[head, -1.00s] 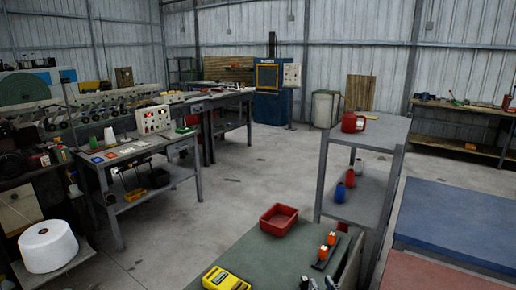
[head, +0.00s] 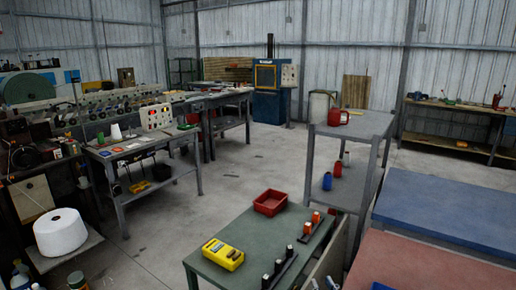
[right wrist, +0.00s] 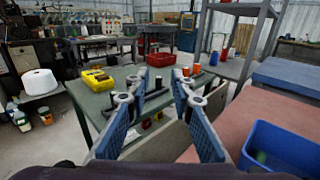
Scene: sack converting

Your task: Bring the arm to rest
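My right gripper (right wrist: 158,90) shows in the right wrist view with its blue-padded fingers spread apart and nothing between them. Its fingers point over the near end of a green-topped table (right wrist: 95,98). In the head view only small tips of the right gripper (head: 323,284) show at the bottom edge, just right of the table (head: 205,262). The rest of the right arm is out of frame. My left gripper is in neither view.
The green table bears a yellow case (head: 223,254), a red tray (head: 270,202) and dark racks with orange-topped and pale-topped pieces. A grey shelf (head: 365,125) stands behind. A red-topped surface (right wrist: 240,118) and a blue bin (right wrist: 283,148) lie close on the right. Open floor (head: 210,200) lies left.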

